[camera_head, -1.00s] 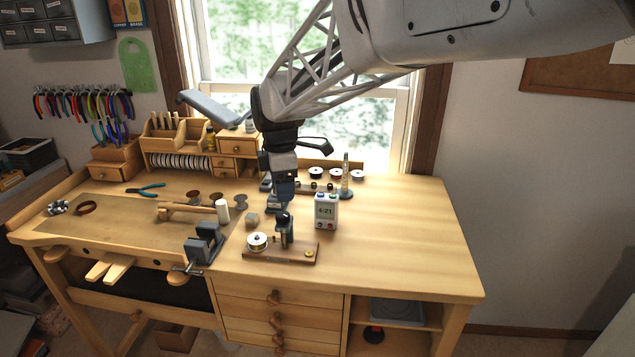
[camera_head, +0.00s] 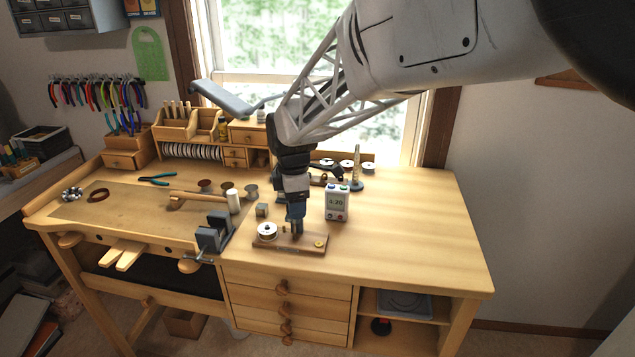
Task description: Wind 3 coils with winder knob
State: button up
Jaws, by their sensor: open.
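The winder is a small wooden base (camera_head: 290,248) near the bench's front edge. A silver-white spool (camera_head: 267,231) sits on its left end and a small brass round piece (camera_head: 319,244) on its right end. My gripper (camera_head: 297,233) points down over the middle of the base and is open. It covers most of the winder's upright part, so the knob and any wire coils cannot be made out. I cannot tell whether the fingers touch the knob.
A dark vise (camera_head: 214,232) is to the left, with a small grey block (camera_head: 262,210) behind. A cone-shaped post (camera_head: 356,172) stands further back. The bench's right side is clear.

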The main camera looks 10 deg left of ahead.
jog(key=c, duration=0.9)
jog(key=shift+m, duration=0.5)
jog(key=m, duration=0.4)
jog(key=shift+s, duration=0.1)
jog(key=m, duration=0.5)
jog(key=shift+s+m, duration=0.1)
jog(key=shift+m, duration=0.3)
jog(key=m, duration=0.5)
jog(key=shift+a, duration=0.1)
jog(key=m, duration=0.4)
jog(key=shift+s+m, duration=0.1)
jog(key=shift+m, duration=0.3)
